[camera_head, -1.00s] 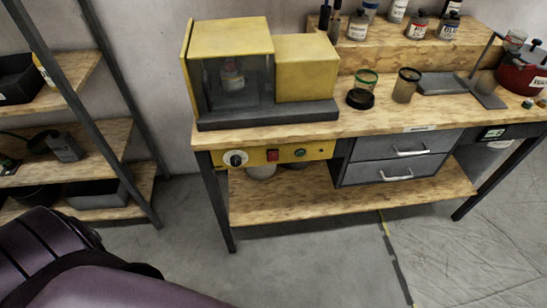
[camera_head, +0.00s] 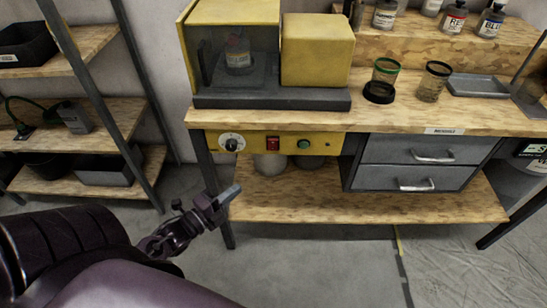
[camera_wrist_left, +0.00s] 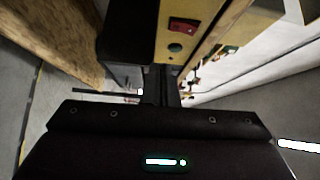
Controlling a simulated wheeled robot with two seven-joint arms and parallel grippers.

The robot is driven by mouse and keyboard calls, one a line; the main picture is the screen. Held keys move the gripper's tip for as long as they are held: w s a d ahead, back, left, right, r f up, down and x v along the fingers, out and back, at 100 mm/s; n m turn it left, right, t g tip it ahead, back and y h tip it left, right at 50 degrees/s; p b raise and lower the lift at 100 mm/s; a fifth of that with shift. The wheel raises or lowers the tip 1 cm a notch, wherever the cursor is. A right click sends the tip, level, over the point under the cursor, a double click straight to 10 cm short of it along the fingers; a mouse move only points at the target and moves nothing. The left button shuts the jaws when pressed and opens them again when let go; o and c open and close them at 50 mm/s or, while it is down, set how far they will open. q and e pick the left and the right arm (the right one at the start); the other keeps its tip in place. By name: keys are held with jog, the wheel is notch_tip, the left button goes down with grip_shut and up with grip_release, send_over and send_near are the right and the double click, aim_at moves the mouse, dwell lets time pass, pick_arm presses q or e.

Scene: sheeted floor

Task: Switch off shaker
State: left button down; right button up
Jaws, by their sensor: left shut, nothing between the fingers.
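The shaker (camera_head: 318,50) is a yellow machine on a dark base on the wooden bench, with a clear-fronted chamber holding a bottle (camera_head: 238,52). Its yellow control panel (camera_head: 320,143) under the bench edge carries a dial (camera_head: 231,142), a red switch (camera_head: 272,143) and a green button (camera_head: 304,143). The left wrist view also shows the red switch (camera_wrist_left: 184,25) and green button (camera_wrist_left: 175,48). My left gripper (camera_head: 230,194) is shut and empty, below and left of the panel, apart from it. My right gripper is not in view.
Two grey drawers (camera_head: 420,165) hang right of the panel. Jars (camera_head: 432,82) and a grey tray (camera_head: 478,85) stand on the bench. A metal-framed shelf (camera_head: 85,100) stands at left. A lower wooden shelf (camera_head: 350,200) spans beneath the bench.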

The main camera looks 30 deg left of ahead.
pick_arm(q)
jog(key=r, duration=0.1)
jog(key=d+r+m+h, duration=0.1)
jog(key=r+m, duration=0.1)
jog(key=shift+w+d+r+t+h, duration=0.2)
jog(key=shift+w+r+t+h, duration=0.1)
jog(key=shift+r+t, duration=0.1)
jog(key=p, duration=0.1)
send_near(277, 143)
jog(key=w+d, duration=0.2)
jog(key=d, duration=0.1)
jog(key=w, duration=0.1)
jog(key=w+a, duration=0.1)
jog(key=w, duration=0.1)
jog(key=shift+w+a+r, duration=0.2)
jog(key=shift+w+a, duration=0.05)
jog(key=shift+a, duration=0.15)
